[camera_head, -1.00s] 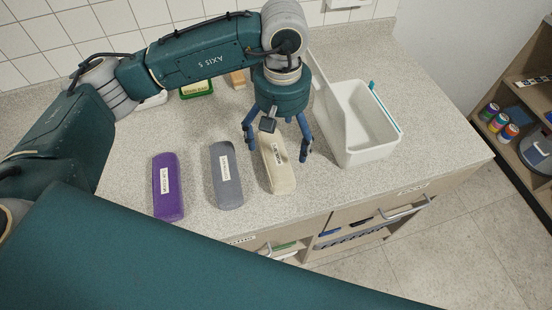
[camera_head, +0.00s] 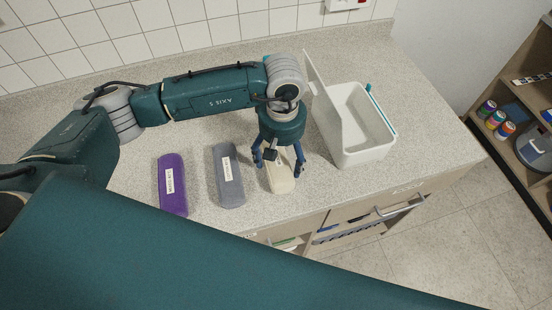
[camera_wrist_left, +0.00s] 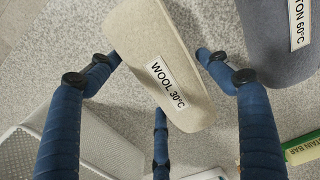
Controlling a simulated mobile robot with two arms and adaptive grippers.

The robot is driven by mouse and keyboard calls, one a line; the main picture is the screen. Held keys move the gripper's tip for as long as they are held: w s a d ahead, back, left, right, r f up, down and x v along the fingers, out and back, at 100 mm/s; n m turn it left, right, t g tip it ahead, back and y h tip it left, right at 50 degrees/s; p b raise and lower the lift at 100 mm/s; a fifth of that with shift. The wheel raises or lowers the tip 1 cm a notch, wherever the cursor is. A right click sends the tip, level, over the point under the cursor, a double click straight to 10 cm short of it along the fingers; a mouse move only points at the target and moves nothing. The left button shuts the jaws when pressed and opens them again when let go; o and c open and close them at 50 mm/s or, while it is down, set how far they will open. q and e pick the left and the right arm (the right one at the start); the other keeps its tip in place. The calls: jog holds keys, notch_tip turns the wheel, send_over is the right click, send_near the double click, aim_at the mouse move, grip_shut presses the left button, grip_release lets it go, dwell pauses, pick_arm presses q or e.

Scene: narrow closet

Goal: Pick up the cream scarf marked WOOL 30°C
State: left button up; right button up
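The cream scarf (camera_head: 280,185) is a rolled, rounded bar lying on the counter, right of the grey scarf (camera_head: 229,176). In the left wrist view the cream scarf (camera_wrist_left: 165,50) shows its white label, reading WOOL 30°C. My left gripper (camera_head: 278,170) is right above it, pointing down, with its blue fingers spread on either side. In the left wrist view the fingers stand apart around the scarf, and I see no clear contact. The gripper hides part of the scarf in the head view. My right gripper is not in view.
A purple scarf (camera_head: 172,186) lies left of the grey one. A white open box (camera_head: 362,152) with its lid raised stands close on the right. A green-edged bar (camera_wrist_left: 303,150) shows in the wrist view. Drawers with handles (camera_head: 400,206) are below the counter edge.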

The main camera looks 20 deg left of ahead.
pick_arm(q)
jog(key=c, duration=0.7)
jog(key=shift+r, duration=0.15)
